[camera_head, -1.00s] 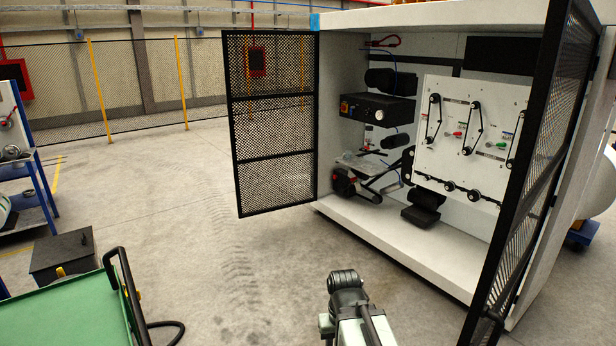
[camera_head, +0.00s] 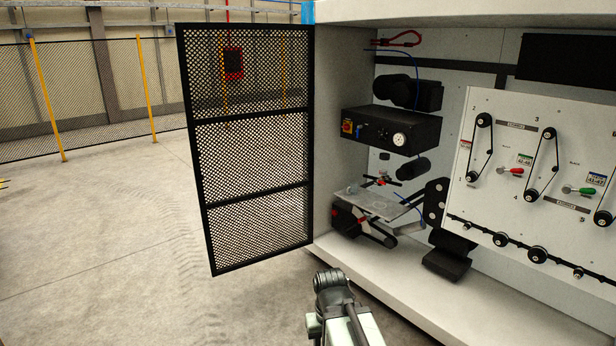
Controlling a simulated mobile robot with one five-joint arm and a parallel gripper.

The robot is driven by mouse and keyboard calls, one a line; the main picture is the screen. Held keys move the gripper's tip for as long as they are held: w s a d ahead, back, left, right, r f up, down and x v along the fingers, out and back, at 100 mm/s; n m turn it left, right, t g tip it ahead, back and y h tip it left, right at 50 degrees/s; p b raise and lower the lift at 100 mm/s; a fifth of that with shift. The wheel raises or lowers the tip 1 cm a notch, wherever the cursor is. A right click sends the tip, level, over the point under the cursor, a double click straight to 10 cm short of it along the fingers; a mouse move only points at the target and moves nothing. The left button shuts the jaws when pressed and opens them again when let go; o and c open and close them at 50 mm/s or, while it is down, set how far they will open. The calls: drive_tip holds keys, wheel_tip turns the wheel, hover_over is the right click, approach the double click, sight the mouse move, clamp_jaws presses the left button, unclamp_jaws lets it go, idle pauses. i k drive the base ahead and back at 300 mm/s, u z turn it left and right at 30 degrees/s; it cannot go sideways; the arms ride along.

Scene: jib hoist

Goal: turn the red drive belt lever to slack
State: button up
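The red drive belt lever (camera_head: 512,171) is on the white drive panel (camera_head: 464,165) inside the open cabinet, at the right. It sits right of the leftmost belt and its pulleys. A green-handled lever (camera_head: 582,190) is further right on the same panel. My arm (camera_head: 340,305) shows at the bottom centre, outside the cabinet and well short of the panel. The gripper's fingers cannot be made out.
An open mesh door (camera_head: 250,150) stands at the cabinet's left side. A black box with a gauge (camera_head: 392,130) and a clear plate on a mechanism (camera_head: 385,205) are inside. The cabinet floor (camera_head: 420,300) has a raised front edge. Open concrete floor (camera_head: 100,240) lies left.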

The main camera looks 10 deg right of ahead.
sight(499, 171)
drive_tip(key=u, duration=0.05)
drive_tip(key=i, duration=1.5)
drive_tip(key=z, duration=0.85)
drive_tip(key=i, duration=1.7)
